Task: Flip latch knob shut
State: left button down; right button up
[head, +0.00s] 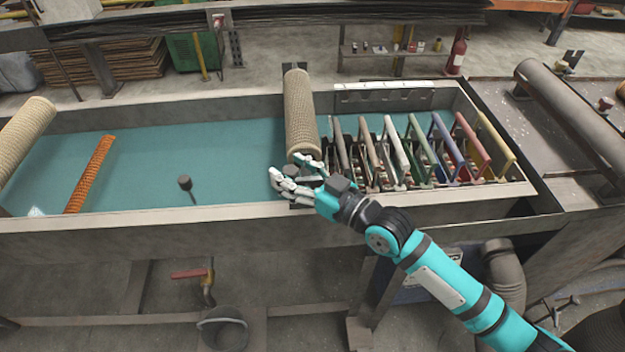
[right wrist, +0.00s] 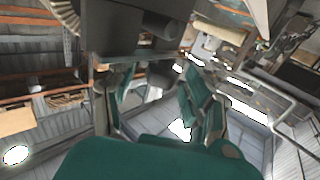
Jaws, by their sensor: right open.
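A tan mesh tube (head: 300,108) lies across the trough, its near end beside my right gripper. My right gripper (head: 290,178) is open at the trough's near rim, with its fingers around or just beside a small grey knob (head: 291,169). The fingers partly hide this knob, and I cannot tell whether they touch it. In the right wrist view, a dark grey rounded part (right wrist: 160,74), likely the knob, shows beyond the spread fingers of the right gripper (right wrist: 155,105). My left gripper is out of view.
A dark knob on a short stalk (head: 185,183) stands near the front wall to the left. Several coloured frames (head: 447,147) stand in a row just right of the gripper. An orange mesh strip (head: 90,173) lies in the teal trough (head: 235,150).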

jog(key=v, duration=1.1)
jog(key=shift+d, duration=0.15)
jog(key=shift+s, duration=0.1)
jog(key=s+d+f+m+g+h, duration=0.25)
jog(key=s+f+h, duration=0.4)
jog(key=f, duration=0.35)
jog(key=s+d+f+m+g+h, duration=0.55)
jog(key=s+d+f, duration=0.3)
jog(key=s, duration=0.35)
notch_tip(320, 180, down, 27)
jog(key=s+n+g, duration=0.1)
jog(key=s+g, duration=0.1)
jog(key=s, duration=0.1)
jog(key=s+d+f, duration=0.2)
jog(key=s+f, duration=0.5)
jog(key=s+d+f+g+h, duration=0.1)
jog(key=s+f, duration=0.6)
jog(key=s, duration=0.1)
jog(key=shift+s+d+f+g, duration=0.2)
jog(key=shift+d+f+g, duration=0.1)
jog(key=shift+d, duration=0.05)
